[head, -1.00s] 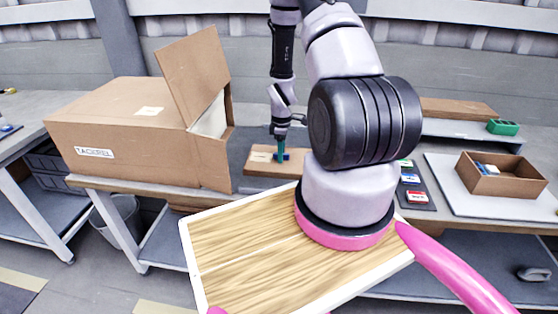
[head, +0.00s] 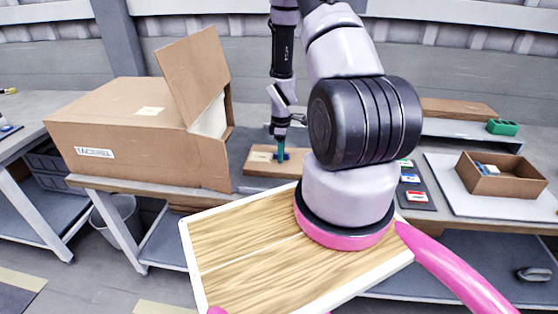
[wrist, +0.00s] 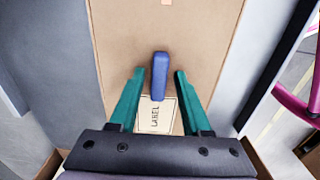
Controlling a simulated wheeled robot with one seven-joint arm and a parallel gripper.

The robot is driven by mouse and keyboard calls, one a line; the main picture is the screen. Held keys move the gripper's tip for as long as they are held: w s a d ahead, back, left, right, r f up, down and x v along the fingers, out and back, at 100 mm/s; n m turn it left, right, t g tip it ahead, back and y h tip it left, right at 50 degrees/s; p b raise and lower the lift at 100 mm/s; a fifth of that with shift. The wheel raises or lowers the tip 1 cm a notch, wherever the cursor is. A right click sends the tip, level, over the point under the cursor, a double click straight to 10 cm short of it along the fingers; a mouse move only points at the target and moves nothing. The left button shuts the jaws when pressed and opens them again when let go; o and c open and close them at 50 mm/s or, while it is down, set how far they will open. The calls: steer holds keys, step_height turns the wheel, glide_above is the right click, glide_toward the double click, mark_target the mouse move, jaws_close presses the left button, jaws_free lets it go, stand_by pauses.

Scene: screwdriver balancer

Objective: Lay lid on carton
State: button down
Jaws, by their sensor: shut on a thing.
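The lid (head: 258,166) is a flat brown cardboard piece with a pale label and an upright blue handle (wrist: 160,76). It lies level on the workbench in the head view, and its face fills the middle of the wrist view (wrist: 195,35). My gripper (head: 280,155) points down over it. The green fingers (wrist: 159,75) stand either side of the blue handle and are shut on it, though the wrist view's angle shows gaps beside it. A small open carton (head: 507,186), with blue and white items inside, stands on the right of the bench.
A large cardboard box (head: 150,150) with a raised flap stands left of the lid. A dark mat (head: 418,185) with small coloured cards lies between lid and carton. The carton stands on a pale panel (head: 470,203). Behind it are a green block (head: 503,127) and a brown board (head: 458,108).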

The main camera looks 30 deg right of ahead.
steer(key=shift+s+f, duration=0.1)
steer(key=shift+f, duration=0.25)
steer(key=shift+w+r, duration=0.25)
steer(key=shift+r, duration=0.4)
steer(key=shift+s+r, duration=0.15)
steer(key=shift+r, duration=2.6)
